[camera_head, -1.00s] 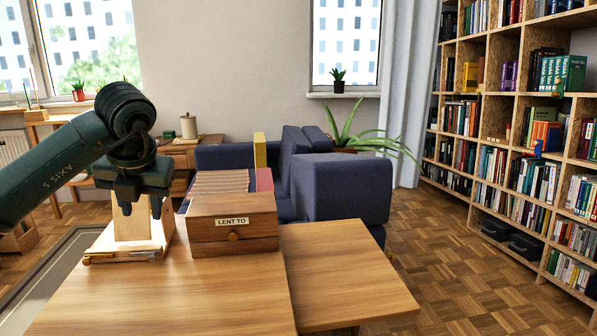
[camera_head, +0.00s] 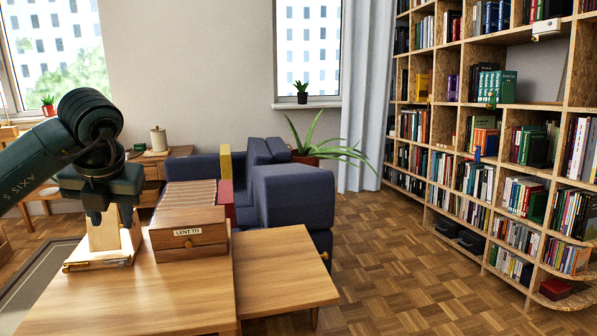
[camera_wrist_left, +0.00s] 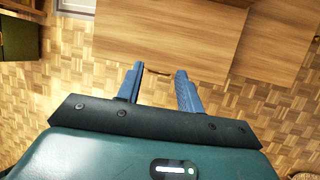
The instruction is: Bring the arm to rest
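My left arm comes in from the left in the head view. Its dark green gripper (camera_head: 111,212) points down in front of a small wooden stand (camera_head: 104,242) on the table. In the left wrist view the two blue fingers (camera_wrist_left: 159,72) are apart with nothing held between them. Below them are wooden surfaces and the parquet floor. My right arm and gripper are not in view.
A wooden card box labelled "LENT TO" (camera_head: 189,236) stands on the wooden table (camera_head: 180,290), right of the gripper. A dark blue armchair (camera_head: 293,197) is behind it. A tall bookcase (camera_head: 520,105) lines the right. Parquet floor (camera_head: 400,265) lies clear between.

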